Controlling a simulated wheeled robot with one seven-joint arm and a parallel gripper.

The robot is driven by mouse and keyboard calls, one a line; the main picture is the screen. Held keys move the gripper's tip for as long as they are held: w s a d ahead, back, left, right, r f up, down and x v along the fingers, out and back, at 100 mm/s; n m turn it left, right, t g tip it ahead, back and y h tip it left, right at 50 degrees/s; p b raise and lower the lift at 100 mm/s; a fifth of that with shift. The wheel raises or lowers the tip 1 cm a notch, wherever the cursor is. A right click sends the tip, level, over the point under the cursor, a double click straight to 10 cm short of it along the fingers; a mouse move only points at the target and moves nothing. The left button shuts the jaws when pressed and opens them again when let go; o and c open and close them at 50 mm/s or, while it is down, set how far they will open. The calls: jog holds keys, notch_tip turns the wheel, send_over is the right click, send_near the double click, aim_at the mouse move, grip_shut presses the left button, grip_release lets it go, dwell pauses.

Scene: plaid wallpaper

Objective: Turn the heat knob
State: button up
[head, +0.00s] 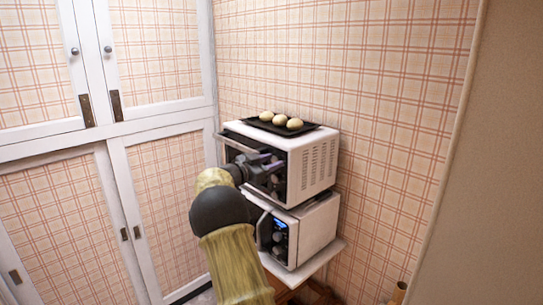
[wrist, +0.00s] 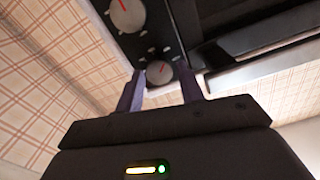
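The upper oven (head: 311,167) is white with a dark front and stands on a second white appliance. In the wrist view its dark panel (wrist: 172,42) carries two round grey knobs with red marks, a larger-looking one (wrist: 127,14) and another one (wrist: 158,72). I cannot read which is the heat knob. My gripper (wrist: 163,84) is open, its two purple-grey fingers apart, with the second knob showing between the fingertips. Whether they touch it I cannot tell. In the head view my gripper (head: 270,163) is at the oven's front, and my arm hides part of that front.
A black tray (head: 306,131) with three pale round items (head: 280,120) lies on top of the oven. The lower appliance (head: 317,227) has its door ajar and sits on a small white shelf (head: 325,257). White cupboards (head: 125,129) stand to the left, and a plaid wall is behind.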

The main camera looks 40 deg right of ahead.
jog(key=shift+d, duration=0.25)
jog(key=c, duration=0.7)
